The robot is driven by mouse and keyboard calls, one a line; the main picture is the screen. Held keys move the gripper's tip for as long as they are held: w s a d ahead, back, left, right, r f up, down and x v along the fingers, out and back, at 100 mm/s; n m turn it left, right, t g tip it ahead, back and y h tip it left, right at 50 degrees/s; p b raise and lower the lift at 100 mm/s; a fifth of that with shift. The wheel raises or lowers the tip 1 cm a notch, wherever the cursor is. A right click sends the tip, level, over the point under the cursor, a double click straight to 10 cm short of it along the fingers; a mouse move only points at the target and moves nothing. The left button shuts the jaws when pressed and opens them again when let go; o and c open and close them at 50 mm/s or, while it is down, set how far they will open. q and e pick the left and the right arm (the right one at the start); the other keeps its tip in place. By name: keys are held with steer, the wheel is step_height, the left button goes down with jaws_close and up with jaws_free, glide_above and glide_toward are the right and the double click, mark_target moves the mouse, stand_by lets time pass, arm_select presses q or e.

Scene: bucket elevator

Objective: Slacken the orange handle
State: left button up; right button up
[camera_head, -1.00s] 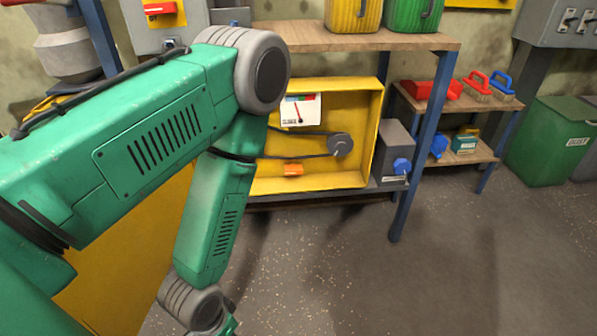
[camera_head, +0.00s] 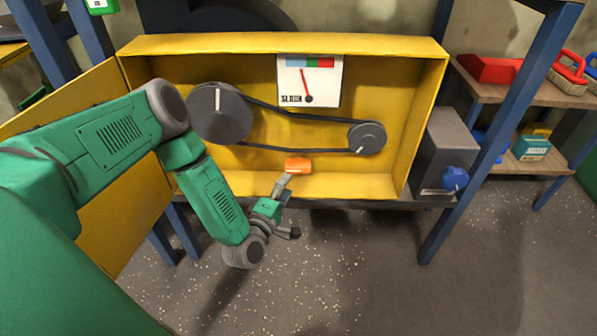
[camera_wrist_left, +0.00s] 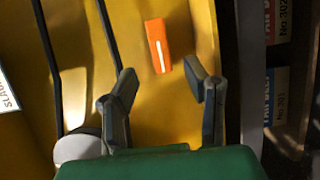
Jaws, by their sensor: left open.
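The orange handle (camera_head: 298,165) sits low on the back wall of the open yellow box (camera_head: 290,43), below the belt. In the left wrist view the orange handle (camera_wrist_left: 158,46) has a white line along it and lies ahead of the fingers. My left gripper (camera_head: 284,184) is just below the handle in the head view. In the left wrist view my left gripper (camera_wrist_left: 163,88) is open and empty, its fingertips apart from the handle. The gauge (camera_head: 309,82) above the belt has its red needle leaning left of upright. My right gripper is not in view.
A black belt (camera_head: 300,115) runs around a large grey pulley (camera_head: 219,113) and a small one (camera_head: 367,138). A grey unit with a blue knob (camera_head: 455,179) stands right of the box. The floor in front is clear.

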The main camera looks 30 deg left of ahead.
mark_target(295, 172)
arm_select(q)
steer(key=w, duration=0.2)
steer(key=w+a+b, duration=0.1)
steer(key=w, duration=0.2)
steer(key=w+b, duration=0.1)
steer(key=w, duration=0.1)
steer(key=shift+w+a+f, duration=0.2)
steer(key=shift+w+a, duration=0.1)
steer(key=shift+w+a+b, duration=0.2)
steer(key=shift+w+b, duration=0.15)
steer(key=shift+w, duration=0.15)
steer(key=shift+w+d+r, duration=0.1)
steer(key=shift+d+r, duration=0.05)
steer(key=shift+d, duration=0.05)
jaws_close()
